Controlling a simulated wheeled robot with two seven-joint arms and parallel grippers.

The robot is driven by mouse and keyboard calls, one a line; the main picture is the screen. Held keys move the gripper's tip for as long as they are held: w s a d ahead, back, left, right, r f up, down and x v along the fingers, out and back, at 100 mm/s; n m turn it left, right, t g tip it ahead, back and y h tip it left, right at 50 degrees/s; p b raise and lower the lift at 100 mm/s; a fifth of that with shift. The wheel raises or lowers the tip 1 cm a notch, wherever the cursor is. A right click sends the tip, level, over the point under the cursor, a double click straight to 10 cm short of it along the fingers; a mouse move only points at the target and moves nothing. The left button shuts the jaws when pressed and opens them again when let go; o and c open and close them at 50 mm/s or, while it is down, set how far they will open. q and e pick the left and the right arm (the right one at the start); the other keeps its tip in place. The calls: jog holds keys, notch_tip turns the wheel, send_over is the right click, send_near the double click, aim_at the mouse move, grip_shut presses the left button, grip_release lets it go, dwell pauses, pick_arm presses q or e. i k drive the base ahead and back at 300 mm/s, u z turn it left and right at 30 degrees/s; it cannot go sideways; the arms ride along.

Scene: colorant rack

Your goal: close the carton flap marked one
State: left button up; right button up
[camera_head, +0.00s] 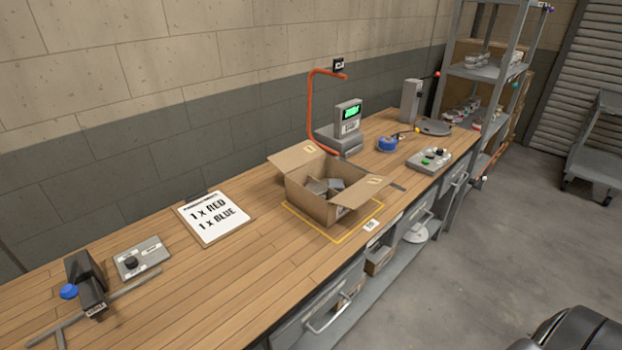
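An open cardboard carton (314,207) stands on the wooden workbench, inside a yellow outline. One flap (297,157) sticks out at its back left and another (362,192) at its front right; both are folded outward. Each has a small mark that is too small to read, so I cannot tell which one is marked one. Several grey items (325,187) lie inside the carton. Neither of my grippers is in view.
A clipboard (214,218) reading "1 x RED, 1 x BLUE" lies left of the carton on the workbench (240,290). A scale with a green display (347,114) and an orange bent tube (310,105) stand behind it. A button panel (429,160) lies to the right.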

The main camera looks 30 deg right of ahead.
aim_at(286, 161)
jog(key=z, duration=0.05)
jog(key=k, duration=0.5)
jog(key=z, duration=1.35)
jog(key=i, duration=0.95)
jog(key=u, duration=2.15)
